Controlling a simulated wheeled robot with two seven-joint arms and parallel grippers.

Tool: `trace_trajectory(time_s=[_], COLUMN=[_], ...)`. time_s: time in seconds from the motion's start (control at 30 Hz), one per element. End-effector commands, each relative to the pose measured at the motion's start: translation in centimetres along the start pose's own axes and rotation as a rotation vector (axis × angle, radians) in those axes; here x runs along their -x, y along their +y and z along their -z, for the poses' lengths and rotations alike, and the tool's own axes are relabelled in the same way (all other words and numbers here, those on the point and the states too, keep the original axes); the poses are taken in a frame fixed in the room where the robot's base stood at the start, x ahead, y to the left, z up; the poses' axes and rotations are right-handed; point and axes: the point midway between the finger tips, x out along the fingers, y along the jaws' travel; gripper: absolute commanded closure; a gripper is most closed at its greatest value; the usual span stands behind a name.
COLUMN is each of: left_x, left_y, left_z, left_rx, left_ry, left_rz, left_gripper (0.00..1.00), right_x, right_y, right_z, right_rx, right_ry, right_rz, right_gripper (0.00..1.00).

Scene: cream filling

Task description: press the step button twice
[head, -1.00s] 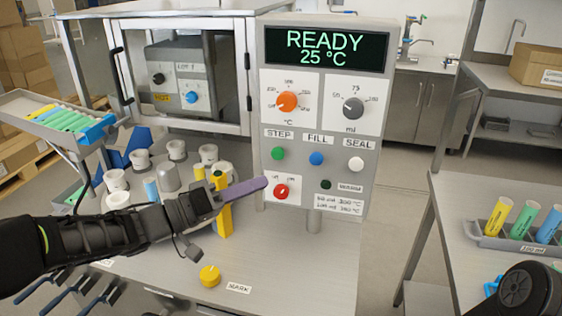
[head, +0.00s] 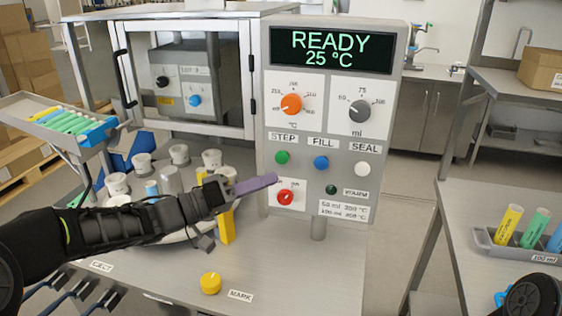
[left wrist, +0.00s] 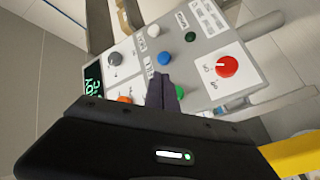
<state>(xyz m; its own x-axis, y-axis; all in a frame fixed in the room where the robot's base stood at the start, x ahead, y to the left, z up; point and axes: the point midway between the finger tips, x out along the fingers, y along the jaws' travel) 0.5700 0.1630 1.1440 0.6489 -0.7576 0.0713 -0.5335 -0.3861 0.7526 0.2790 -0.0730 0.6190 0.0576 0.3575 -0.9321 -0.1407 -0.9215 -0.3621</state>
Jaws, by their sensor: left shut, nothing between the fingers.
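The green STEP button (head: 282,157) is on the grey control panel (head: 258,90), left of the blue FILL button (head: 321,163) and white SEAL button (head: 363,169). The display (head: 331,50) reads READY 25 °C. My left gripper (head: 268,181) is shut and empty, its purple fingers pointing at the panel just below and left of the STEP button in the head view. In the left wrist view the fingers (left wrist: 162,82) partly cover the green button (left wrist: 186,99), which shows at their right edge. I cannot tell whether they touch. My right gripper is not in view.
A red dial (head: 285,197) sits below the STEP button. White cups (head: 142,163) stand on the left, and a yellow MARK button (head: 210,283) is on the table front. A tube rack (head: 488,240) is at the right.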

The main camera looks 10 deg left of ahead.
Motion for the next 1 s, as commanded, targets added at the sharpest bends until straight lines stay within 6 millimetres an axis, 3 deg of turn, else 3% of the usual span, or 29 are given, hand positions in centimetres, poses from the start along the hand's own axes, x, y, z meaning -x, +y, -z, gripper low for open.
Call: trace_trajectory(time_s=[0.17,0.4,1.0], left_x=[-1.8,-3.3,-3.6], left_y=[-1.4,-2.3,-2.7], left_z=[1.1,2.6,2.7], left_rx=[0.000,0.001,0.000], left_ry=[-0.001,0.001,0.000], left_rz=[-0.001,0.001,0.001], left_gripper=[1.00,1.00,1.00], right_x=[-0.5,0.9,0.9], right_y=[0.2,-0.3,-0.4], right_z=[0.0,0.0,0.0], right_rx=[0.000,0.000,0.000], right_ry=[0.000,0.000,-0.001], right_rz=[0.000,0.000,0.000], right_gripper=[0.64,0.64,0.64])
